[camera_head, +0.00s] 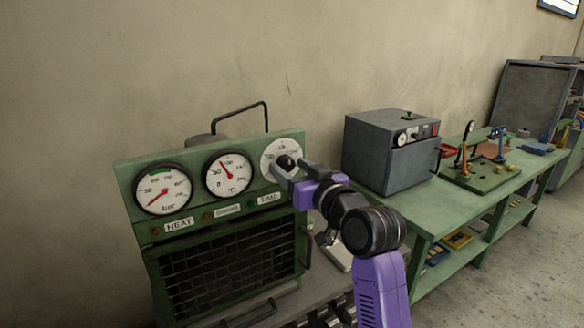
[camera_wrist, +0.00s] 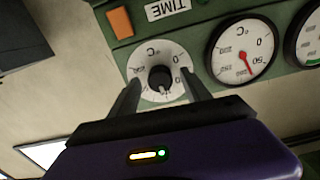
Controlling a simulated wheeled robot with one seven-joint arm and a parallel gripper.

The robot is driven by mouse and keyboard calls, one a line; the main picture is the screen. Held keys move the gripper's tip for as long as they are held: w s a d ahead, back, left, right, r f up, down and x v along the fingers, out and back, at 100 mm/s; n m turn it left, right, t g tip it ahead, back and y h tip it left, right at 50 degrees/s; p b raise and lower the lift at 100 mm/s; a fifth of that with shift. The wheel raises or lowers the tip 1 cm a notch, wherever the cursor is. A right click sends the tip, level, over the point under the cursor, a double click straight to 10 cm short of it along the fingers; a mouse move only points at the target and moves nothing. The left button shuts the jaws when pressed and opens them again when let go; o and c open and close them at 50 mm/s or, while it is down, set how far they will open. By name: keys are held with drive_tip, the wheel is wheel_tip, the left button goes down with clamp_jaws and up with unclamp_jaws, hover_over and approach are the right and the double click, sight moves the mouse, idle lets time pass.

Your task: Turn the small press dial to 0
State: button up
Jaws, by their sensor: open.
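A white round dial (camera_head: 272,150) with a black knob (camera_head: 285,162) sits at the right end of the green panel. It also shows upside down in the wrist view (camera_wrist: 144,66), with a °C mark and its black knob (camera_wrist: 159,78) at the middle. The knob has a light mark that lies toward the bottom of the wrist picture; the number it points to is too small to read. My gripper (camera_wrist: 162,90) is open, with one finger on each side of the knob. Whether the fingers touch it, I cannot tell. In the head view my gripper (camera_head: 283,172) partly covers the dial.
Two gauges, a bar gauge (camera_head: 163,189) and a °C gauge (camera_head: 228,172), sit left of the dial. A TIME label (camera_head: 269,198) is below it. A grey box (camera_head: 385,150) stands on the green bench (camera_head: 425,212) to the right. A black handle (camera_head: 240,113) rises behind the panel.

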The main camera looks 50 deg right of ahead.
clamp_jaws()
drive_tip(key=shift+n, duration=0.3)
drive_tip(key=n+b, duration=0.1)
drive_tip(key=n, duration=0.4)
drive_tip(key=shift+n, duration=0.3)
drive_tip(key=n+b, duration=0.1)
drive_tip(key=n, duration=0.4)
drive_tip(key=shift+b, duration=0.3)
drive_tip(key=n+b, duration=0.2)
drive_tip(key=n, duration=0.4)
drive_tip(key=shift+n+b, duration=0.35)
drive_tip(key=shift+n, duration=0.05)
drive_tip(key=n+b, duration=0.3)
drive_tip(key=n, duration=0.2)
drive_tip(key=shift+n, duration=0.4)
